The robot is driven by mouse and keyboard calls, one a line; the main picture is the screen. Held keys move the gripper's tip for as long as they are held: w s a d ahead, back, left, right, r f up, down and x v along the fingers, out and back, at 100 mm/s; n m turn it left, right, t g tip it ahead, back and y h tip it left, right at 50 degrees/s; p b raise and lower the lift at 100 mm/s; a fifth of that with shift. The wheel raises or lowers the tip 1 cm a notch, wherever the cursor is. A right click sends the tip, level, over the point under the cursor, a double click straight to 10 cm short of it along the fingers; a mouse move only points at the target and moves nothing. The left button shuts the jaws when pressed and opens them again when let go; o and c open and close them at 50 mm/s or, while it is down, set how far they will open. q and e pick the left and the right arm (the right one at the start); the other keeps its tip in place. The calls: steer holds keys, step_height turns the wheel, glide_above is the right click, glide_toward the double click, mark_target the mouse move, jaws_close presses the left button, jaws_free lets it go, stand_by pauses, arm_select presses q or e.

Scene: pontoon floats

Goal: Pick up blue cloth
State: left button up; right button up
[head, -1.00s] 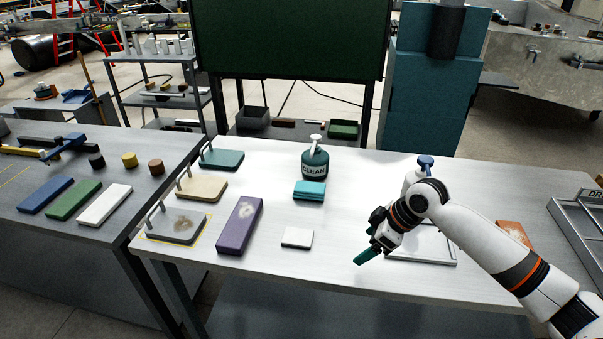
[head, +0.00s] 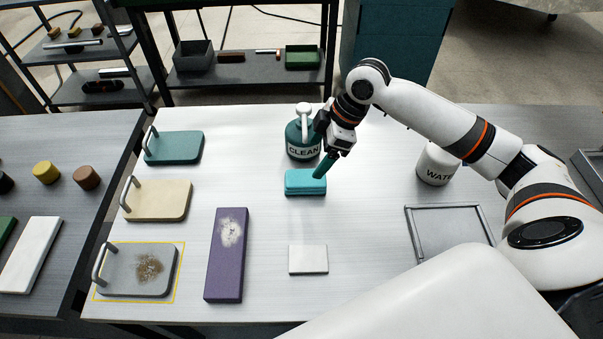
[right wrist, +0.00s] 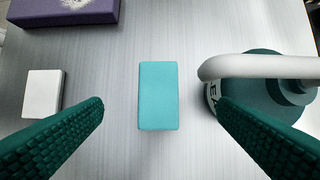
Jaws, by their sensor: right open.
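The blue cloth (head: 304,184) is a folded turquoise block lying flat on the white table, just in front of the CLEAN bottle. My right gripper (head: 325,166) is over the cloth's right back corner in the head view. In the right wrist view the cloth (right wrist: 158,95) lies between and beyond the two open green fingers (right wrist: 160,108), which are apart from it. The gripper is empty. My left gripper is not in view.
The CLEAN bottle (head: 302,140) stands close behind the cloth, near one finger in the right wrist view. A white pad (head: 308,259), a purple block (head: 228,254), a WATER bottle (head: 437,165) and a grey tray (head: 447,207) are around. Table between them is clear.

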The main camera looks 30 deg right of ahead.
mark_target(308, 178)
steer(key=shift+s+x, duration=0.2)
steer(key=shift+x, duration=1)
steer(key=shift+w+a+f, duration=0.2)
steer(key=shift+w+f, duration=0.05)
steer(key=shift+f, duration=0.4)
steer(key=x, duration=0.2)
steer(key=p+x, duration=0.1)
steer(key=shift+s+d+f, duration=0.1)
steer(key=shift+s+f, duration=0.15)
steer(key=shift+f, duration=0.05)
steer(key=shift+w+f, duration=0.2)
steer(key=shift+f, duration=0.45)
steer(key=shift+f+p, duration=0.2)
steer(key=shift+p, duration=0.2)
steer(key=c, duration=1.1)
steer(key=shift+o, duration=0.2)
